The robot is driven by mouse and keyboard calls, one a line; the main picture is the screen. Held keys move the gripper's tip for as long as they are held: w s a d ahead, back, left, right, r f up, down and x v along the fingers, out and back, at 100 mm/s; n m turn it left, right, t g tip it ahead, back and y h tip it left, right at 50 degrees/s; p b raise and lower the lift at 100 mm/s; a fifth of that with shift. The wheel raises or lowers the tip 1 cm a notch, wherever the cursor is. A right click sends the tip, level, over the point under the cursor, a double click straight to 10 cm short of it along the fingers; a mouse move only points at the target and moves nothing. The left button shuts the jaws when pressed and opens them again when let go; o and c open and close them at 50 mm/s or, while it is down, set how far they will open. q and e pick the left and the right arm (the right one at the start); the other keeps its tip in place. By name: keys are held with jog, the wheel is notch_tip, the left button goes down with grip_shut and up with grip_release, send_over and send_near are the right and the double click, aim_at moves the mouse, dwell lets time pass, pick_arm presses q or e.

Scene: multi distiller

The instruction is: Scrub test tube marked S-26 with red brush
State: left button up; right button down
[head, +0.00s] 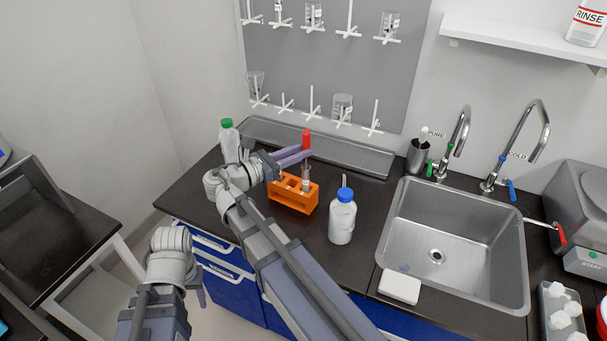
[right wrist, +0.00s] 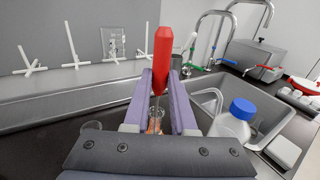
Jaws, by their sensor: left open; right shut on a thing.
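The red brush's handle (head: 306,139) stands upright between the purple fingers of my right gripper (head: 293,157), which is shut on it above the orange rack (head: 294,208). The right wrist view also shows the red brush (right wrist: 162,55) between the fingers (right wrist: 162,95). A clear test tube (head: 305,173) stands in the rack directly below the handle. The brush's lower end appears lined up with or inside the tube; I cannot tell how deep. No S-26 marking is readable. My left gripper (head: 201,291) is open at the lower left, away from the rack, mostly hidden behind its own wrist.
A blue-capped bottle (head: 342,218) stands right of the rack, and a green-capped bottle (head: 229,142) is behind my right wrist. A sink (head: 395,235) with two taps is at the right. A drying board (head: 330,60) with pegs and a metal trough (head: 350,155) are behind.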

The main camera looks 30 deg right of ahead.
notch_tip(320, 180, up, 4)
jog(key=p, duration=0.3)
notch_tip(320, 180, down, 5)
jog(key=b, duration=0.4)
jog(key=shift+r, duration=0.2)
dwell(2.3)
jog(key=shift+s+a, duration=0.1)
jog(key=shift+s, duration=0.2)
dwell(0.4)
jog(key=shift+r, duration=0.1)
